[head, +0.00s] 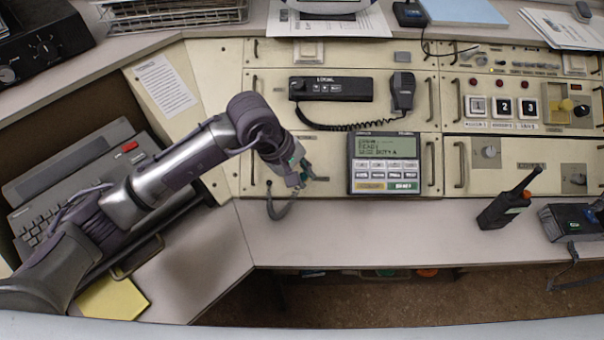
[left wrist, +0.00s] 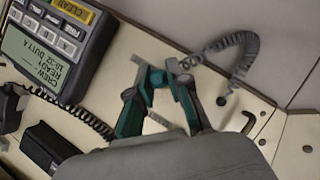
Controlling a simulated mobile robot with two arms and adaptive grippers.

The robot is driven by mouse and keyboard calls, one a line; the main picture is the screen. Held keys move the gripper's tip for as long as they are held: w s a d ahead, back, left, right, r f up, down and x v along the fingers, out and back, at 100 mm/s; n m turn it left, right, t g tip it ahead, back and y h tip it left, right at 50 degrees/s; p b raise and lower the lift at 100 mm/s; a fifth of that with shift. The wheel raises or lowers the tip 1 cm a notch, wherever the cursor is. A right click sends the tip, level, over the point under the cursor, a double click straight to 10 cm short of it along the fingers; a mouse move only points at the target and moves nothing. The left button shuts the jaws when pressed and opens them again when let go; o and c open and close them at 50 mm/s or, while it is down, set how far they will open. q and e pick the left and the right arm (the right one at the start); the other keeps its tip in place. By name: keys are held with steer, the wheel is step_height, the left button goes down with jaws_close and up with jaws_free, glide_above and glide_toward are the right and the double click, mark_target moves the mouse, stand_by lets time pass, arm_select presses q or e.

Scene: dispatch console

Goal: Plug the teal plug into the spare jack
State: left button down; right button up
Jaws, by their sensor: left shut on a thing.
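My left gripper (head: 300,180) is at the lower part of the cream panel, left of the display unit. In the left wrist view its teal-and-dark fingers (left wrist: 160,77) close on the small teal plug (left wrist: 174,67) at their tips. A grey coiled cord (left wrist: 236,50) runs from the plug to a round hole in the panel. The cord also hangs below the gripper in the head view (head: 284,210). The fingers hide most of the plug. I cannot make out the spare jack, nor whether the plug touches the panel. My right gripper is not in view.
The display unit (head: 389,150) stands right of the gripper. A radio handset (head: 403,92) with a coiled cord is above it. Metal handles stick out from the panels. A walkie-talkie (head: 505,203) stands farther right.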

arm_select(q)
steer(key=shift+w+f+b, duration=0.2)
steer(key=shift+f+b, duration=0.15)
steer(key=shift+b, duration=0.35)
stand_by(0.7)
steer(key=shift+b, duration=0.4)
stand_by(0.7)
steer(key=shift+w+f+b, duration=0.1)
steer(key=shift+f+b, duration=0.1)
steer(key=shift+b, duration=0.45)
stand_by(0.3)
steer(key=c, duration=1)
jaws_free()
steer(key=shift+w+f, duration=0.1)
steer(key=v, duration=1.2)
